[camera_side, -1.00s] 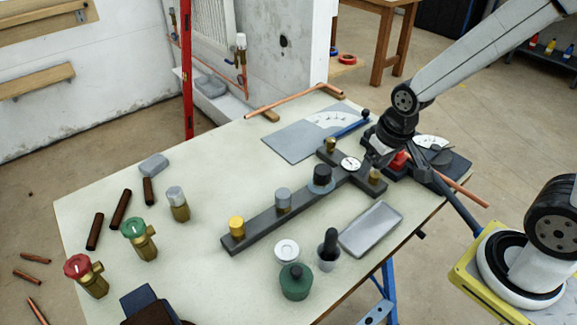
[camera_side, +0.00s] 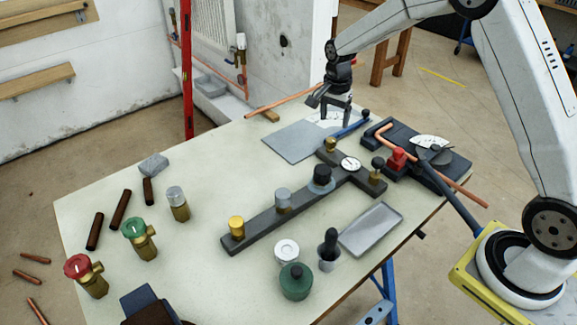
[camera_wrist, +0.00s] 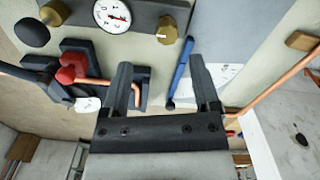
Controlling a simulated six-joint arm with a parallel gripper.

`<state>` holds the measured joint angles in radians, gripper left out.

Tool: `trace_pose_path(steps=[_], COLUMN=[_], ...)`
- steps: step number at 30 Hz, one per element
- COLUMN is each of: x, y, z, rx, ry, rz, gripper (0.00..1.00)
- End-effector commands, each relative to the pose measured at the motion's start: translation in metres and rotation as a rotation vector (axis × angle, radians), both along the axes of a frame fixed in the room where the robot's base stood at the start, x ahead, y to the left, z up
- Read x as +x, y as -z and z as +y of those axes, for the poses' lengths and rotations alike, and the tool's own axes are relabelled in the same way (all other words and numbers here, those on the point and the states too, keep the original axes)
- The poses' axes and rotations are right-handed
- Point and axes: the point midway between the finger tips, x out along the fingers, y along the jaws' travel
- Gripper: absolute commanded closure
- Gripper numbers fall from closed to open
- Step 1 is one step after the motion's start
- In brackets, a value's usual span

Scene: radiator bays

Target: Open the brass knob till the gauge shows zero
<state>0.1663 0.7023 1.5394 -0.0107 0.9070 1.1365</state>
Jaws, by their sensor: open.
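A dark T-shaped bar lies on the table, with a round white gauge (camera_side: 350,164) at its crosspiece. The gauge also shows in the wrist view (camera_wrist: 112,16), with a red needle; I cannot read its value. A brass knob (camera_side: 331,145) stands at the crosspiece's far end, also at the top of the wrist view (camera_wrist: 167,29). A black knob (camera_side: 378,162) on a brass body stands at the near end. A yellow knob (camera_side: 236,223) stands at the bar's left end. My gripper (camera_side: 337,117) is open and empty, pointing down beyond the brass knob, apart from it.
A grey knob (camera_side: 283,194) and a larger black knob (camera_side: 322,175) stand along the bar. A grey board (camera_side: 290,142) and a blue rod (camera_side: 352,129) lie near my gripper. A bender with a red block (camera_side: 396,158) and copper pipe is to the right. A grey tray (camera_side: 371,229) lies in front.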

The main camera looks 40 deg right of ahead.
Motion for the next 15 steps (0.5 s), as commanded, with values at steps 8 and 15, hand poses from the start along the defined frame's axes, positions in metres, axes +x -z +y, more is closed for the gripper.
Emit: trace_pose_path(steps=[8,15], x=[0.0136,0.0134], y=[0.0060,0.0083], z=[-0.0103,-0.0103], rx=[0.000,0.000], ry=[0.117,0.119], rz=[0.020,0.021], gripper=[0.21,0.21])
